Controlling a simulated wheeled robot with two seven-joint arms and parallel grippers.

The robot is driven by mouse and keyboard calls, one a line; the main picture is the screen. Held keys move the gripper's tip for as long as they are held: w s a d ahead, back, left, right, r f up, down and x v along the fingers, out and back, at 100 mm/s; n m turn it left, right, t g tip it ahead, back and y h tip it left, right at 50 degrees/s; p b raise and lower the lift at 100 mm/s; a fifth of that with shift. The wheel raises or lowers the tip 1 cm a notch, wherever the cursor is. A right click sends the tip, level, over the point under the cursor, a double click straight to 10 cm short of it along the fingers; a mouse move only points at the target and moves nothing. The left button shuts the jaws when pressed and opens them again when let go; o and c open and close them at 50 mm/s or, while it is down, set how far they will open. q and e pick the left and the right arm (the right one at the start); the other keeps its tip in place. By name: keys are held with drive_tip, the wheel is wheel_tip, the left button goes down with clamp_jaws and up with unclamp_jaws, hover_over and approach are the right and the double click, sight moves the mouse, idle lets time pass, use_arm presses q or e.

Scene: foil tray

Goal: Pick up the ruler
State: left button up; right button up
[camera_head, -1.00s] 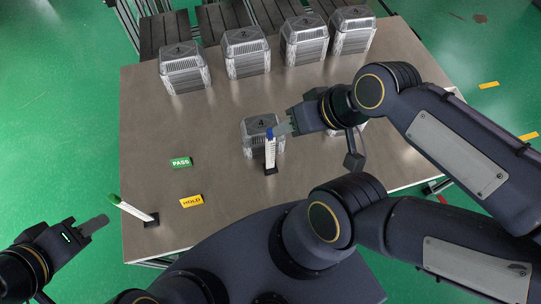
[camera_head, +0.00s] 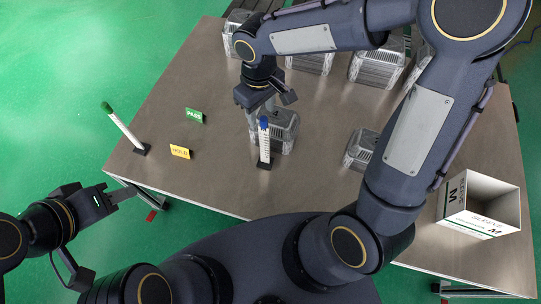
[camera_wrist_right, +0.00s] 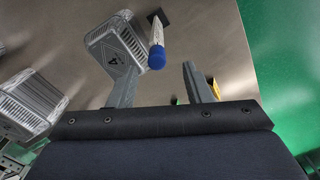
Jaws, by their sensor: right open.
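A white ruler with a blue top (camera_head: 264,142) stands upright in a small black base on the table. It also shows in the right wrist view (camera_wrist_right: 157,42), blue end towards the camera, ahead of and between the fingers. A second white ruler with a green top (camera_head: 122,124) stands tilted in its black base at the table's left. My right gripper (camera_head: 258,108) is open and empty, behind the blue-topped ruler and over a foil tray pack (camera_head: 282,132); its fingers show apart in the right wrist view (camera_wrist_right: 160,88). My left gripper (camera_head: 128,194) is off the table's front-left edge, its opening unclear.
A green PASS sign (camera_head: 194,115) and a yellow HOLD sign (camera_head: 180,152) stand left of the blue-topped ruler. More foil packs line the back, and one (camera_head: 359,149) sits to the right. An open white box (camera_head: 483,204) stands at the right. The front middle of the table (camera_head: 225,190) is clear.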

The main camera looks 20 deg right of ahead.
sight(263, 126)
drive_tip(key=f, duration=0.7)
drive_tip(key=shift+s+d+f+b, duration=0.1)
drive_tip(key=shift+d+b, duration=0.15)
drive_tip(key=shift+b, duration=0.05)
drive_tip(key=shift+c, duration=0.3)
clamp_jaws()
